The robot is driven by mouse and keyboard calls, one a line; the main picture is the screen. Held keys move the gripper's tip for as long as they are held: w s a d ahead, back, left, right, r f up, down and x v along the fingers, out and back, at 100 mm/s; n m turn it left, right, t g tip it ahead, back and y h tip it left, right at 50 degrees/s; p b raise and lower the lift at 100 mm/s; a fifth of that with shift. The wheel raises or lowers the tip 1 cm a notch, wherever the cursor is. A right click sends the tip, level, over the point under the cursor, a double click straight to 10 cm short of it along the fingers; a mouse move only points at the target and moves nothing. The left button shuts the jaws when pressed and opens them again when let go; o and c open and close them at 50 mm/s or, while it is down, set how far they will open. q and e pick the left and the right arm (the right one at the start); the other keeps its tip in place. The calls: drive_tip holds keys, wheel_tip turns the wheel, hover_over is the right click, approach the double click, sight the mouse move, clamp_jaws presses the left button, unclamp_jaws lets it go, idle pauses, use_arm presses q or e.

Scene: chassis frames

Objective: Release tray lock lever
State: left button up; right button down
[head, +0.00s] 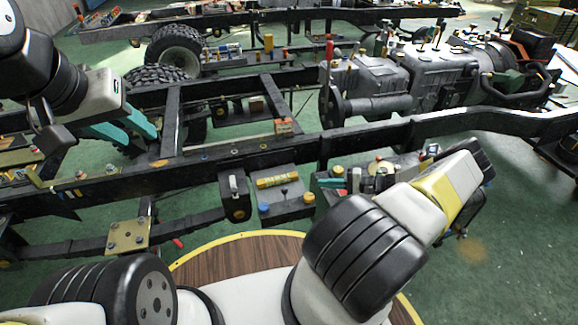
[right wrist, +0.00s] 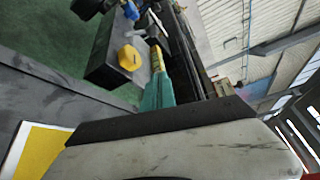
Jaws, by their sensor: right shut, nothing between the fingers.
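A dark battery-like box (head: 284,204) with a yellow label, a blue cap and an orange cap hangs beside the black chassis rail. A small black block with a grey upright lever-like piece (head: 234,184) adjoins its left side. I cannot tell for certain whether this is the tray lock lever. My right gripper (head: 331,183), with teal fingertips, is shut and empty, just right of the box. Its teal finger (right wrist: 158,92) also shows in the right wrist view, close to a dark box with a yellow cap (right wrist: 130,58). My left gripper (head: 128,126) is open and empty above the frame, far left of the box.
The long chassis rail (head: 110,185) runs across behind the box. A plate with several bolts (head: 128,236) lies left of it. A round wooden top (head: 235,262) with a yellow rim is in front. Green floor (head: 510,215) is open at right.

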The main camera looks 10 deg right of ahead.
drive_tip(key=x, duration=1)
drive_tip(key=shift+a, duration=0.2)
drive_tip(key=shift+s+a+r, duration=0.2)
drive_tip(key=shift+s+a, duration=0.15)
drive_tip(key=shift+s, duration=0.1)
drive_tip(key=shift+s+a+r, duration=0.15)
drive_tip(key=shift+s+a, duration=0.15)
drive_tip(key=shift+s, duration=0.15)
drive_tip(key=shift+s+a+r, duration=0.15)
drive_tip(key=shift+s+a, duration=0.3)
drive_tip(key=shift+s+r+n+t, duration=0.2)
drive_tip(key=shift+s+n+t, duration=0.1)
drive_tip(key=shift+n, duration=0.2)
drive_tip(key=shift+s+r+n+t+y, duration=0.15)
drive_tip(key=shift+s+n+t+y, duration=0.2)
drive_tip(key=shift+n+y, duration=0.2)
drive_tip(key=shift+s+r, duration=0.15)
drive_tip(key=shift+s, duration=1.55)
drive_tip(key=shift+d, duration=0.15)
